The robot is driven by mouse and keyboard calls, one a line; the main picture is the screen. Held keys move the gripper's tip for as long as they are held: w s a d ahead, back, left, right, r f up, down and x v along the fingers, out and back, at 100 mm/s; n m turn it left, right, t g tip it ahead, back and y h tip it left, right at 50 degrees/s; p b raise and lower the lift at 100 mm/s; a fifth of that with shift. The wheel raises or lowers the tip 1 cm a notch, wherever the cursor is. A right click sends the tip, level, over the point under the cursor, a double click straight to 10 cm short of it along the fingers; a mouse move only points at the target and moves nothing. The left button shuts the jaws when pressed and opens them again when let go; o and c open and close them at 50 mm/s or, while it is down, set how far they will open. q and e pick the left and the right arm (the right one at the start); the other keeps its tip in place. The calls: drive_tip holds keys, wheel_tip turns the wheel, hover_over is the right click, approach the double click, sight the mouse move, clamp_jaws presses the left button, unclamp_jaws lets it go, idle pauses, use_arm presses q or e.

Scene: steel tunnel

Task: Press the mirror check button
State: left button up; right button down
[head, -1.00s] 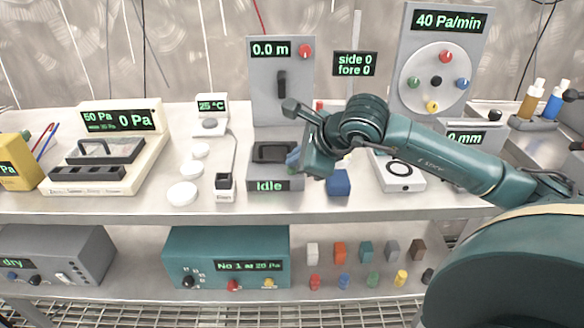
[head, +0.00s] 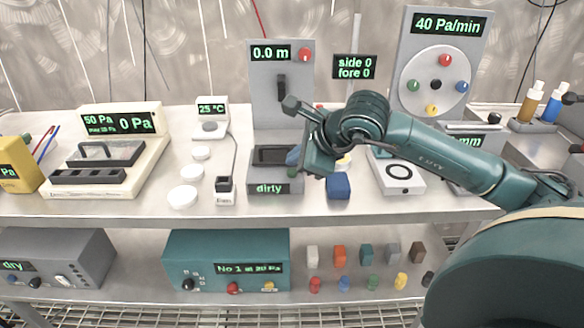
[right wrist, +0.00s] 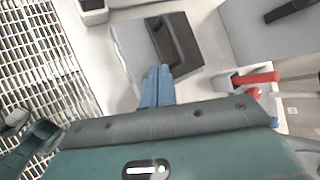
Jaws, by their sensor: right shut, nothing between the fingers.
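A grey device (head: 290,186) stands on the upper shelf with a green display (head: 270,188) reading "dirty" on its front and a dark rectangular recess (head: 270,155) on top. It also shows in the right wrist view (right wrist: 128,45). My right gripper (head: 293,157) is shut and empty, its blue fingertips at the right side of this device. In the right wrist view the closed fingertips (right wrist: 158,72) overlap the device's edge. I cannot make out the button; the fingers may cover it. My left gripper is not in view.
A blue cube (head: 338,186) sits close below my right gripper. A grey panel (head: 265,90) reading "0.0 m" rises behind the device. A small black-topped block (head: 224,190) and white discs (head: 183,196) stand to the left. A white ring-marked box (head: 398,178) stands to the right.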

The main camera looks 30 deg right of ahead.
drive_tip(key=shift+r, duration=0.15)
wheel_tip(320, 180, up, 5)
drive_tip(key=p, duration=0.3)
idle(0.4)
idle(0.6)
